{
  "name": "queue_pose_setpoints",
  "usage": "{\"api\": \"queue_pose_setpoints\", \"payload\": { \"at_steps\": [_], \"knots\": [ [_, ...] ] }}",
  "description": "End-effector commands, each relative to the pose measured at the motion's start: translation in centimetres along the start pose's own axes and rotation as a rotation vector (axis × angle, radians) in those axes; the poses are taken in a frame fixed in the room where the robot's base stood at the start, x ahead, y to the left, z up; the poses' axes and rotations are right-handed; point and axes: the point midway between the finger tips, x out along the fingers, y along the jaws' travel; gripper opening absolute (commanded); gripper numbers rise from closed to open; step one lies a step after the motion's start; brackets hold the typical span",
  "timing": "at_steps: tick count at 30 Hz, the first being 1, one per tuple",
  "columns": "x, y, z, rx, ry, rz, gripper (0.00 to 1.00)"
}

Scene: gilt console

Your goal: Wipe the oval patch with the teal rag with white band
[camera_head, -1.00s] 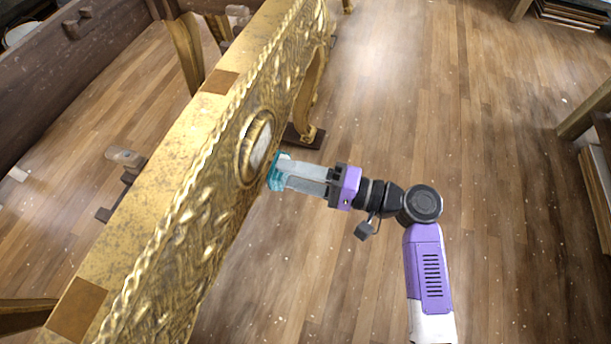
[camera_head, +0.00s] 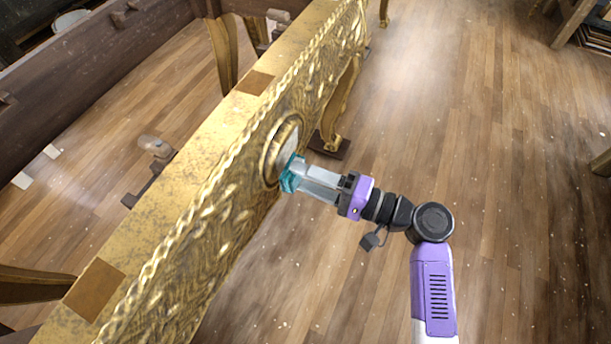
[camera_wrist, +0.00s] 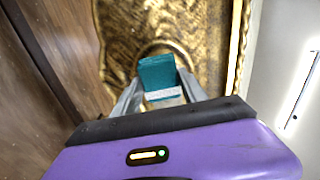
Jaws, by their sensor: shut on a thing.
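The oval patch (camera_head: 289,141) is a pale surface inside a raised gilt ring on the front of the gold console (camera_head: 243,137). The teal rag with white band (camera_head: 290,174) is in my gripper (camera_head: 297,176), which is shut on it. In the wrist view the rag (camera_wrist: 158,77) shows teal with a white band across its near end, between the fingers of my gripper (camera_wrist: 158,92). The rag is at the lower part of the ring and overlaps it in view. I cannot tell whether it touches the patch, which it mostly hides in the wrist view.
A curved gilt leg (camera_head: 337,110) stands on a dark foot block beyond the patch. Dark wooden beams (camera_head: 90,66) and a greyish wooden piece (camera_head: 155,146) lie behind the console. The wooden floor (camera_head: 480,110) to the right is largely clear.

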Motion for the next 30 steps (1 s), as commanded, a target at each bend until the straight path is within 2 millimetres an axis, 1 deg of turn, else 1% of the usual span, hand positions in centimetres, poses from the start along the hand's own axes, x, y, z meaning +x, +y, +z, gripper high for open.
{"api": "queue_pose_setpoints", "payload": {
  "at_steps": [30],
  "knots": [
    [1.8, 0.0, 0.0, 0.0, -0.001, 0.0, 0.18]
  ]
}}
